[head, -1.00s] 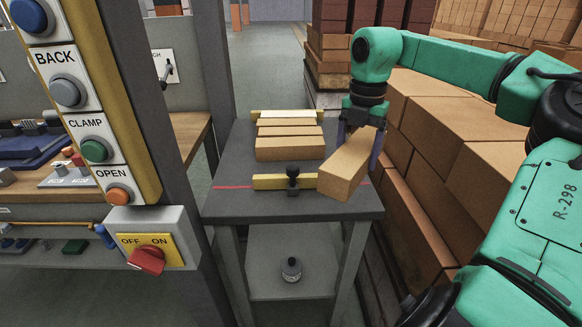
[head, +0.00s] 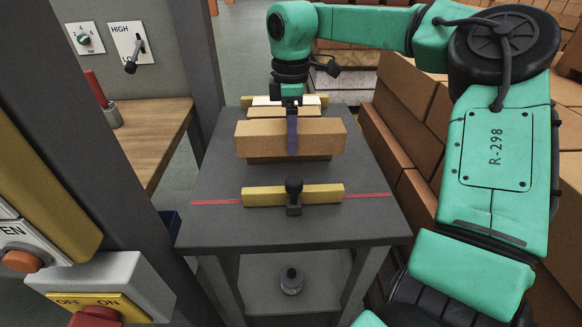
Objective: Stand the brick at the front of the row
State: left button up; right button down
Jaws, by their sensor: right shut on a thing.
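My right gripper (head: 292,138) is shut on a tan brick (head: 262,138). One dark finger shows on the brick's near face. The held brick lies lengthwise across the picture, about parallel to the row of bricks (head: 284,112) behind it. It hides most of the row's near side. A darker strip of brick shows just under it, and the gap between them cannot be judged. A yellow bar (head: 265,195) with a black knob (head: 294,187) lies nearer on the grey table (head: 220,222), by a red line (head: 371,198). My left gripper is out of view.
Another yellow bar (head: 314,99) closes the row's far end. Stacked bricks (head: 398,140) stand close on the table's right. A grey post and switch box (head: 120,275) stand at the left. Bare tabletop lies between the held brick and the near bar.

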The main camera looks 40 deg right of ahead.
notch_tip(320, 180, down, 9)
jog(key=shift+r, duration=0.1)
jog(key=shift+w+f, duration=0.15)
jog(key=shift+f, duration=0.15)
grip_release()
jog(key=shift+r, duration=0.2)
notch_tip(320, 180, up, 12)
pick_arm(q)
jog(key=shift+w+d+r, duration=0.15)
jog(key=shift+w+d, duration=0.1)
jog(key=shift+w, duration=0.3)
